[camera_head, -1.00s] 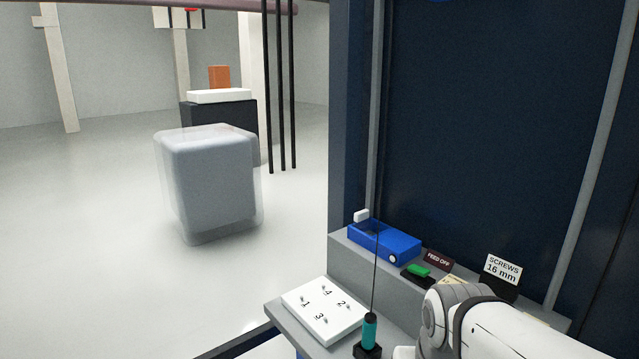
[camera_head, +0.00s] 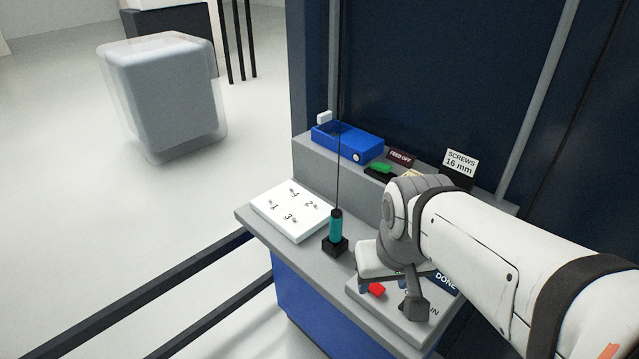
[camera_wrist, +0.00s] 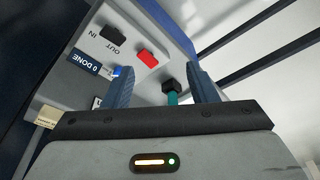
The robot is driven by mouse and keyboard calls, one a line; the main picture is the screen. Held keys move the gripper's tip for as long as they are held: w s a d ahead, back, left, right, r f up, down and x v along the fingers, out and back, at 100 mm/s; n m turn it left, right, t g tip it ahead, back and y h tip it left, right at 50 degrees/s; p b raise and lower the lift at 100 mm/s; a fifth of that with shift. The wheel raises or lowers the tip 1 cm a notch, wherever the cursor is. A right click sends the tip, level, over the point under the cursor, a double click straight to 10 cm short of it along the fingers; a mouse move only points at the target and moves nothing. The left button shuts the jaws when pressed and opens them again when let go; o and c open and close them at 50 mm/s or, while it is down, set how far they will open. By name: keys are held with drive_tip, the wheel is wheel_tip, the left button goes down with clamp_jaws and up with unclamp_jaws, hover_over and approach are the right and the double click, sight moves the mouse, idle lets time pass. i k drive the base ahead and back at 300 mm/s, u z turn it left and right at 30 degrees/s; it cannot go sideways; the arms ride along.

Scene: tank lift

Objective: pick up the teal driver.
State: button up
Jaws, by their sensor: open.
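The teal driver (camera_head: 336,228) stands upright in a small black holder (camera_head: 335,246) on the grey bench, with a thin dark line rising from its top. In the wrist view the teal driver (camera_wrist: 172,98) shows partly, between the fingers in the picture but beyond them, beside its black holder (camera_wrist: 167,85). My gripper (camera_wrist: 163,78) is open with nothing between its two blue fingers. In the head view my gripper (camera_head: 383,284) is to the right of the driver, over the panel with the red button, and apart from it. Its fingertips are partly hidden there.
A white numbered plate (camera_head: 291,210) with several screws lies left of the driver. A blue box (camera_head: 346,143), a green button (camera_head: 380,167) and a "SCREWS 16 mm" sign (camera_head: 461,162) are on the raised ledge behind. A dark rail (camera_head: 150,290) runs front left.

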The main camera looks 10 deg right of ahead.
sight(337, 218)
drive_tip(key=z, duration=2.1)
drive_tip(key=k, duration=1.65)
drive_tip(key=u, duration=0.45)
drive_tip(key=i, duration=1)
drive_tip(key=u, duration=0.05)
